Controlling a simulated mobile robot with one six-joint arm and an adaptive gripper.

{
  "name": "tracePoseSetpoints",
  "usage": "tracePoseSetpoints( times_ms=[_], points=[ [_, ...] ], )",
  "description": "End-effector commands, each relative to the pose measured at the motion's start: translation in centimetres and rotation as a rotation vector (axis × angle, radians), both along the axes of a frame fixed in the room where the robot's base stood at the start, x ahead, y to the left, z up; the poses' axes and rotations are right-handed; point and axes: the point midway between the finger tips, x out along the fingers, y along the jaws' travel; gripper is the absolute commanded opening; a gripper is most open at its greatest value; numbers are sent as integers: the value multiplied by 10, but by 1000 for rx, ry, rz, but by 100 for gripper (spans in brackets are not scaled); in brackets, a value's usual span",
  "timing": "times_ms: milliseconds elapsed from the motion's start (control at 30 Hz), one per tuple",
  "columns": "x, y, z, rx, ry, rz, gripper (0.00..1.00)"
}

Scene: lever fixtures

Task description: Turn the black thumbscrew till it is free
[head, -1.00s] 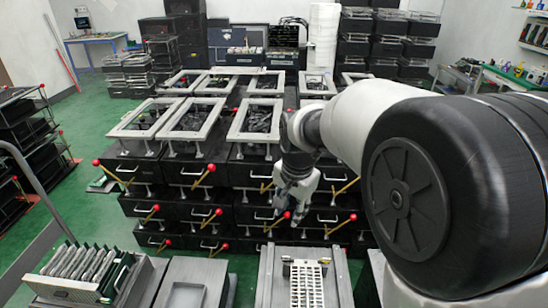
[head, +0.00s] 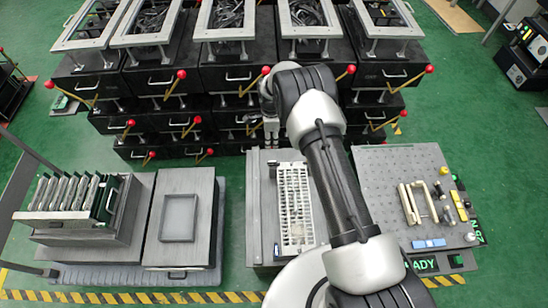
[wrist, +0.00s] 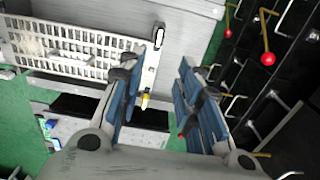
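My gripper (wrist: 158,72) is open in the wrist view, with its two blue-padded fingers apart and nothing between the tips. In the head view my gripper (head: 271,132) hangs near the far end of the grey bench that bears a white slotted rack (head: 295,205). The rack (wrist: 75,48) also shows at the upper left of the wrist view. A small dark-edged, pale part (wrist: 158,36) stands by the rack's end; I cannot tell whether it is the black thumbscrew. No thumbscrew can be made out for certain in either view.
Black drawer units (head: 235,75) with red-knobbed levers stand behind the bench. A grey box with a shallow tray (head: 180,218) and a rack of upright plates (head: 75,195) are left. A pegboard table (head: 380,165) with small parts is right. Green floor lies between.

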Motion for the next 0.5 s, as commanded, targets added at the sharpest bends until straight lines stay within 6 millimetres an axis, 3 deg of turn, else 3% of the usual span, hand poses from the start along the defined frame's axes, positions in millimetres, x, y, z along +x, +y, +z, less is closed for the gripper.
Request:
tracePoseSetpoints(
  times_ms=[500],
  points=[
    [-2,-1,-112,-1,3,2,32]
  ],
)
